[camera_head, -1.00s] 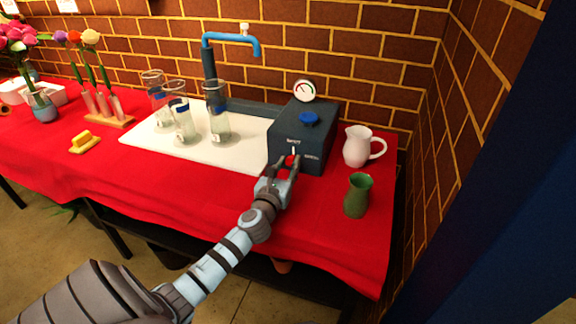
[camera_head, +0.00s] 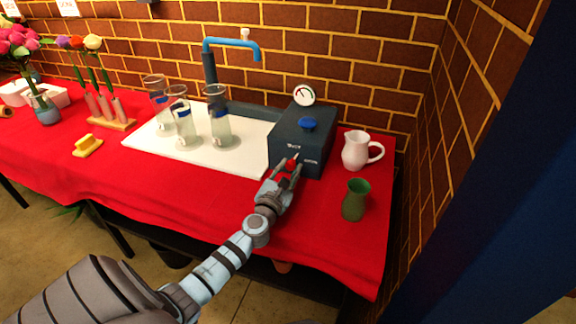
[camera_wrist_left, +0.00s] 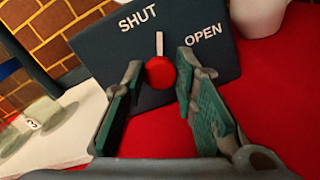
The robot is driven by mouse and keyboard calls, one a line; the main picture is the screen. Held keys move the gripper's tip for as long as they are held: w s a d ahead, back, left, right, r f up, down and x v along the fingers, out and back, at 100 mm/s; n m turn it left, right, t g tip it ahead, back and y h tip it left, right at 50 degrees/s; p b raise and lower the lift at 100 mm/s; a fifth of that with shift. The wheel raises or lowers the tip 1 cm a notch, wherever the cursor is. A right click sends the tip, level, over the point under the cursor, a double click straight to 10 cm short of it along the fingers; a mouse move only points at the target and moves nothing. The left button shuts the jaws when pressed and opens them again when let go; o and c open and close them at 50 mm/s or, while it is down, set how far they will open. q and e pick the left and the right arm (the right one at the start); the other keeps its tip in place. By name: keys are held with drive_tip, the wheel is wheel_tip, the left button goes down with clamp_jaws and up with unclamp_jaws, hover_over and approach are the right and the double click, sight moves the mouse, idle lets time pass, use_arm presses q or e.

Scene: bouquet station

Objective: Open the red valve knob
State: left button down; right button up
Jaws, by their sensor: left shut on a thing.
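The red valve knob (camera_head: 291,163) is on the front of a dark blue box (camera_head: 287,143). My left gripper (camera_head: 286,167) is at the knob, with a finger on either side. In the left wrist view the round red knob (camera_wrist_left: 160,73) sits between the fingers, and the sensed grip is closed on it. A white pointer (camera_wrist_left: 159,43) above it lies between the printed words SHUT (camera_wrist_left: 138,20) and OPEN (camera_wrist_left: 203,38). The labels look tilted in this view. My right gripper is not in view.
A white pitcher (camera_head: 357,151) and a green vase (camera_head: 355,200) stand right of the box. Several clear glass vessels (camera_head: 219,119) stand on the white board (camera_head: 150,143) to its left. A blue tap (camera_head: 231,43) and a gauge (camera_head: 304,95) are behind.

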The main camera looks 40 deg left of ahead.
use_arm(q)
drive_tip(key=m+p, duration=0.1)
drive_tip(key=m, duration=0.1)
drive_tip(key=shift+m, duration=0.4)
drive_tip(key=m+p, duration=0.1)
drive_tip(key=m, duration=0.2)
drive_tip(key=shift+d+m, duration=0.1)
drive_tip(key=shift+m, duration=0.2)
drive_tip(key=m+p, duration=0.2)
drive_tip(key=m, duration=0.2)
drive_tip(key=shift+f, duration=0.1)
drive_tip(key=shift+f+m+p, duration=0.1)
drive_tip(key=shift+m+p, duration=0.2)
drive_tip(key=shift+m, duration=0.9)
drive_tip(key=c, duration=1.3)
unclamp_jaws()
